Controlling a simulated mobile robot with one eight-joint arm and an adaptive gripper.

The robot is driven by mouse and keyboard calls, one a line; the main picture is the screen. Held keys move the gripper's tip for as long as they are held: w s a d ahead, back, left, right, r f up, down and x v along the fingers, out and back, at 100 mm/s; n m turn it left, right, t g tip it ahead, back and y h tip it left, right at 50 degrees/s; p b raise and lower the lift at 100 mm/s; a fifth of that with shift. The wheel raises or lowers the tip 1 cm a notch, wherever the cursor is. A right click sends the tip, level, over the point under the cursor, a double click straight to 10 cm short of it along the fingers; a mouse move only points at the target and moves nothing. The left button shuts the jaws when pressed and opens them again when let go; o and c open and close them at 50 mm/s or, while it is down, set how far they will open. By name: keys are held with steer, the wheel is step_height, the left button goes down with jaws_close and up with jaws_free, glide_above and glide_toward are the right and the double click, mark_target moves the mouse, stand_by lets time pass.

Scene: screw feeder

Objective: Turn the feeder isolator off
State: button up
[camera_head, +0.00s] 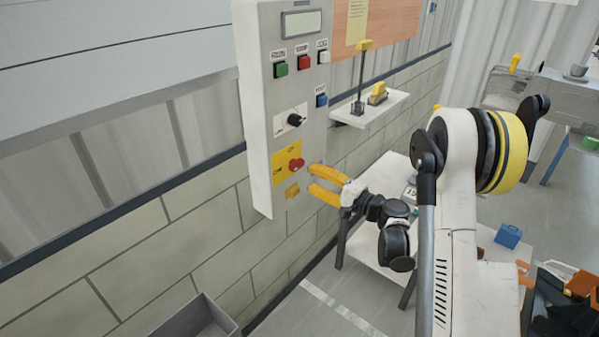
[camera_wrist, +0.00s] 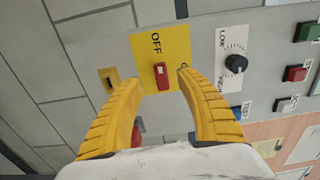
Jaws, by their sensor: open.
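The isolator is a red handle (camera_head: 296,164) on a yellow plate (camera_head: 280,157), low on the grey wall panel. In the wrist view the red handle (camera_wrist: 161,76) lies between my fingers, its long side running roughly up and down. The word OFF on the yellow plate (camera_wrist: 143,47) is just above it; a second label at right is partly hidden by my right finger. My gripper (camera_head: 314,179) is open and empty, its yellow fingers facing the panel just right of and below the handle. In the wrist view my gripper (camera_wrist: 161,88) straddles the handle's line; I see no contact.
Above the isolator are a black dial (camera_head: 294,119), green (camera_head: 280,69), red (camera_head: 304,62) and white (camera_head: 323,57) buttons, and a blue button (camera_head: 321,100). A small tan slotted plate (camera_wrist: 109,79) is beside it. A wall shelf (camera_head: 372,108) juts out at right; a grey bin (camera_head: 200,318) stands below.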

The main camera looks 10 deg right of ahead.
steer(key=shift+v, duration=1.85)
steer(key=shift+a, duration=0.1)
steer(key=s+a+r+n+g+h, duration=0.4)
steer(key=s+a+r+n+g, duration=0.15)
steer(key=s+a, duration=0.4)
steer(key=s+d+n+g+h, duration=0.1)
steer(key=s+d+n+h, duration=0.1)
steer(key=s, duration=0.8)
steer(key=s+d+n+g+h, duration=0.1)
steer(key=s+d+n+h, duration=0.1)
steer(key=s, duration=0.9)
steer(key=n+h, duration=0.1)
steer(key=h, duration=0.1)
steer(key=shift+s+d+r+h, duration=0.15)
steer(key=shift+s+r+h, duration=0.1)
steer(key=shift+r+h, duration=0.05)
